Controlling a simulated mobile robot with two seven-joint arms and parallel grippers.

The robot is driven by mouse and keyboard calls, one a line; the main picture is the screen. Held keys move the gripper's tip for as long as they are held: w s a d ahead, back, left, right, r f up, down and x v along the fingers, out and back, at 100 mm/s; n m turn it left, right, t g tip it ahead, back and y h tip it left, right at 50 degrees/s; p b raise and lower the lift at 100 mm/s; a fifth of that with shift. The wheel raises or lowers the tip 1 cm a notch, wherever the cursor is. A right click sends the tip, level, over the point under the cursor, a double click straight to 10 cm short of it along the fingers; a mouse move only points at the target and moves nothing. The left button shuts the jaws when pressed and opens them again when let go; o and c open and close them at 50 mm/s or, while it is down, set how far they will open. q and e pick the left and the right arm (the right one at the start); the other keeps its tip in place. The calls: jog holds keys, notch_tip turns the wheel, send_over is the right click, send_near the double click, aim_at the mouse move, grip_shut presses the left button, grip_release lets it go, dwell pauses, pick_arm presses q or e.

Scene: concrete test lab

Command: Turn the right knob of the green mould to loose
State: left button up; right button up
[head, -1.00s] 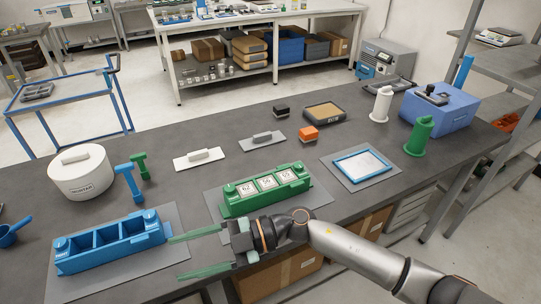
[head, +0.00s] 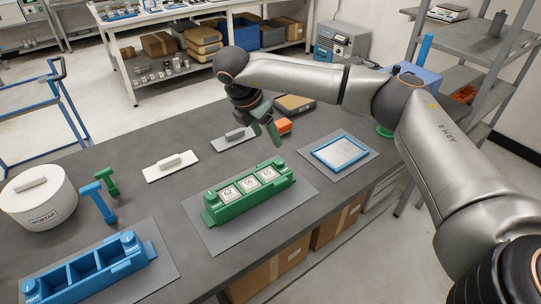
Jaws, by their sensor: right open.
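The green mould (head: 234,212) lies on a grey mat in the middle of the table. Its compartments hold pale blocks marked 62, 56 and 65. The right knob (head: 277,163) is a green round piece at the mould's right end; its setting is too small to read. A matching left knob (head: 210,196) sits at the other end. My right gripper (head: 264,132) is open and empty, pointing down above and behind the right end of the mould, apart from the knob. My left gripper is out of view.
A blue mould (head: 88,272) sits at the front left, near a mortar tub (head: 40,205) and blue and green mallets. A blue-framed tray (head: 340,152) lies right of the green mould. Trowels (head: 171,167) and an orange block (head: 284,126) are behind.

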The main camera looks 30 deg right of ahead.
aim_at(279, 161)
jog(key=p+x, duration=0.1)
jog(key=x, duration=1)
jog(key=shift+f+p, duration=0.25)
jog(key=shift+p, duration=0.05)
grip_shut()
